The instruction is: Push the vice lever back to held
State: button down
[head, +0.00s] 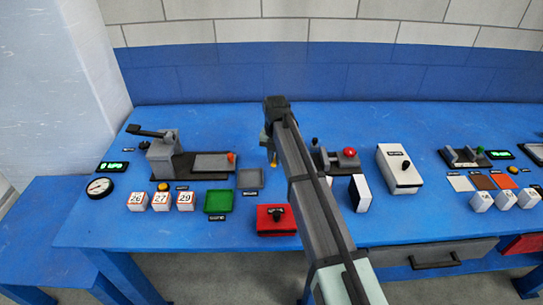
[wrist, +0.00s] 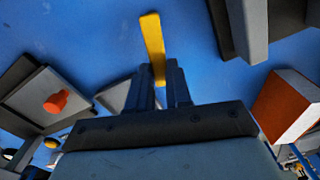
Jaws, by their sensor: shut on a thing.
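A grey block machine (head: 163,158) stands on a dark base at the left in the head view. A black-handled lever (head: 147,131) sticks out to the left from its top. A smaller dark fixture with a red ball knob (head: 349,152) stands right of my arm, partly hidden by it. I cannot tell for sure which of the two is the vice. My gripper (head: 270,142) is over the middle of the table, right of the grey machine and apart from its lever. In the wrist view my gripper (wrist: 160,85) is shut on a thin yellow strip (wrist: 153,45).
A red box (head: 276,221) with a black knob, a green tray (head: 217,202) and a grey tray (head: 250,179) lie near the gripper. Numbered white blocks (head: 160,201) and a gauge (head: 99,187) are at the left. A white box (head: 399,169) stands at the right.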

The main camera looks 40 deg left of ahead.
jog(key=shift+w+d+n, duration=0.2)
jog(key=shift+d+n, duration=0.1)
jog(key=shift+n, duration=0.55)
jog(key=shift+w+d+n, duration=0.2)
jog(key=shift+d+n, duration=0.05)
jog(key=shift+n, duration=0.6)
jog(key=c, duration=1)
grip_release()
jog(key=shift+c, duration=0.2)
jog(key=shift+r, duration=0.1)
notch_tip(320, 180, up, 14)
jog(key=shift+f, duration=0.2)
jog(key=shift+w+d, duration=0.1)
jog(key=shift+d, duration=0.05)
